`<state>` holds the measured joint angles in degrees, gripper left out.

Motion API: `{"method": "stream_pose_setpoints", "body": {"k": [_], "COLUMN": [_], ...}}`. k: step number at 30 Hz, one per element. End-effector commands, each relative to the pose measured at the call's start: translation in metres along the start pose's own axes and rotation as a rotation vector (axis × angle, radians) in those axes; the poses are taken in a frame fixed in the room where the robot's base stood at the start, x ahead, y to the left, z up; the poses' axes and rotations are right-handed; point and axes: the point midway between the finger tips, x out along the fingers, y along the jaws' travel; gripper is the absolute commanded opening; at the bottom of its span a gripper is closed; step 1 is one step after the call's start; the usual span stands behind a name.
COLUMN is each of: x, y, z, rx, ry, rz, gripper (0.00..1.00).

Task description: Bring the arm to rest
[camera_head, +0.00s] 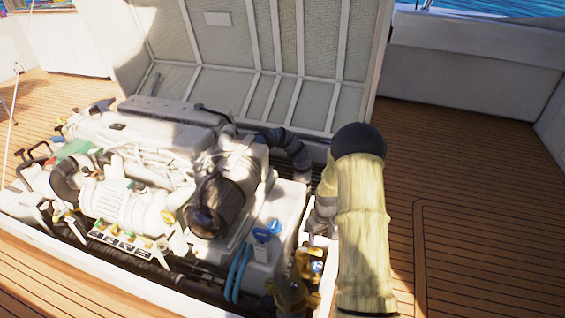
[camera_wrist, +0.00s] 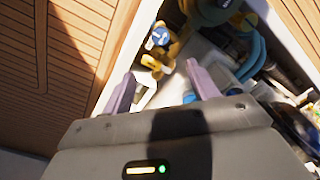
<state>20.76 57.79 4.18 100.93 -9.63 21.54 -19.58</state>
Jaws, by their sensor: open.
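My arm (camera_head: 362,215) reaches over the right end of the open engine hatch in the head view, its links wrapped in a pale yellow cover. The head view does not show my fingers. In the wrist view my gripper (camera_wrist: 160,92) has its two purple-grey fingers wide apart with nothing held between them. Beyond the fingertips are brass fittings with a blue-capped valve (camera_wrist: 157,38), inside the corner of the hatch. The gap between fingers and fittings is hard to judge.
The engine (camera_head: 130,180) fills the hatch, with blue valve handles (camera_head: 267,232) and blue hoses (camera_head: 238,270) at its right. The raised hatch lid (camera_head: 260,55) stands behind it. The wooden deck (camera_head: 470,200) to the right is clear.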

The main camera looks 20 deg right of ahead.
Motion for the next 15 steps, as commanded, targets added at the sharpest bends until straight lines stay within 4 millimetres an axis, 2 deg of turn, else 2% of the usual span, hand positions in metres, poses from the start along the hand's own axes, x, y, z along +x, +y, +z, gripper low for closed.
{"method": "stream_pose_setpoints", "body": {"k": [4, 7, 11, 15], "x": [-0.004, -0.020, -0.057, -0.103], "y": [-0.002, -0.009, -0.027, -0.053], "z": [0.000, -0.001, 0.002, 0.012], "rx": [0.000, 0.003, 0.015, 0.034], "ry": [0.003, 0.011, 0.032, 0.060], "rz": [0.002, 0.008, 0.020, 0.034], "gripper": [0.59, 0.59, 0.59, 0.59]}}
